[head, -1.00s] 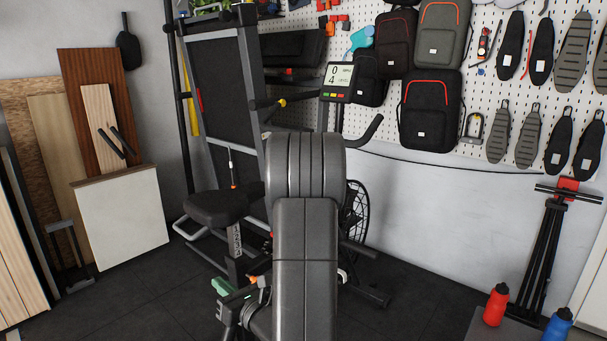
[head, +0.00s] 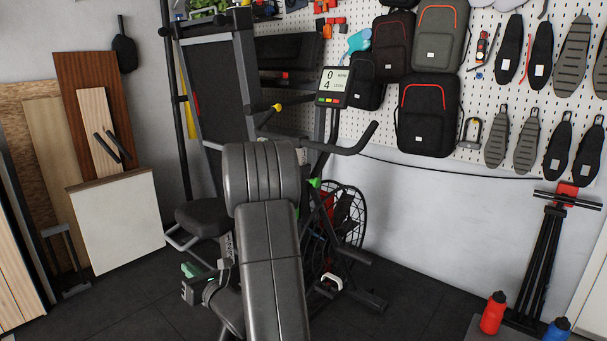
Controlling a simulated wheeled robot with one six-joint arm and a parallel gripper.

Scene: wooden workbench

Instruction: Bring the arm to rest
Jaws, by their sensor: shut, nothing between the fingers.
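My own arm (head: 268,235) stands folded in the middle of the head view, a thick dark grey link with a rounded elbow at its top. It leans slightly, its top to the left. My gripper (head: 190,289) shows low, just left of the arm, as a small dark blocky end beside a cable. It is shut and holds nothing that I can see. Its fingers are small and hard to make out, and the arm hides part of the wrist.
Exercise machines with a black seat (head: 203,217) and a display (head: 334,87) stand behind the arm. Boards and a white panel (head: 117,220) lean at left. A red bottle (head: 493,313) and a blue bottle (head: 558,330) are at lower right. Dark floor (head: 418,300) is open at right.

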